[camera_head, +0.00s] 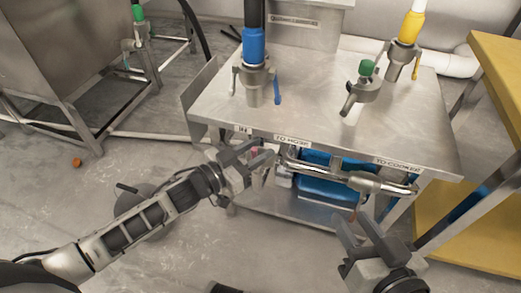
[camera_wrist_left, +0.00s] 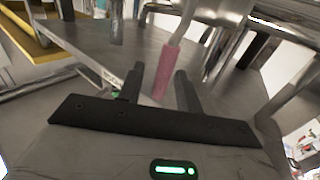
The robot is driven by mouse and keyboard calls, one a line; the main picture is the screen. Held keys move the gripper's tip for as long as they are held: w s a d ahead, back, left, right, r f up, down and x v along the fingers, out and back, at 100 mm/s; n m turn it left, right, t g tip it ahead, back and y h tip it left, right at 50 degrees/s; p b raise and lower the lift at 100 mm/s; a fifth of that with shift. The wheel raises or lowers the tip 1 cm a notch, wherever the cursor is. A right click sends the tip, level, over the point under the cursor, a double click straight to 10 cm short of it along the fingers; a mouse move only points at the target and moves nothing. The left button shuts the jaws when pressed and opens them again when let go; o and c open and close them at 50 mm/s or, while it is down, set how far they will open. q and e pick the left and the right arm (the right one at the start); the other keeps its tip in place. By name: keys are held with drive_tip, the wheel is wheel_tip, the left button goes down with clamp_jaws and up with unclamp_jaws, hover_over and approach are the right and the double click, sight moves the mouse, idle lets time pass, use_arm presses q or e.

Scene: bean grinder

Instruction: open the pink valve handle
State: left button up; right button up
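The pink valve handle (camera_wrist_left: 165,70) hangs in the left wrist view from a metal lever, slightly tilted. Its lower end lies between the two dark fingers of my left gripper (camera_wrist_left: 161,85), with gaps showing at both sides. In the head view my left gripper (camera_head: 262,157) is at the table's front edge, left of the pipe, and hides most of the handle. The fingers look open; contact with the handle is not visible. My right gripper (camera_head: 362,226) is open and empty in front of the table's right part.
The metal table (camera_head: 310,105) carries a blue-sleeved hose fitting (camera_head: 254,48), a yellow one (camera_head: 410,27) and a green-capped fitting (camera_head: 366,70). A chrome pipe (camera_head: 335,174) runs along the front edge. A yellow-topped bench (camera_head: 503,65) stands at right. Open floor lies at front left.

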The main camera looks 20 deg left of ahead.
use_arm(q)
drive_tip(key=shift+w+d, duration=0.35)
drive_tip(key=shift+w, duration=0.15)
clamp_jaws()
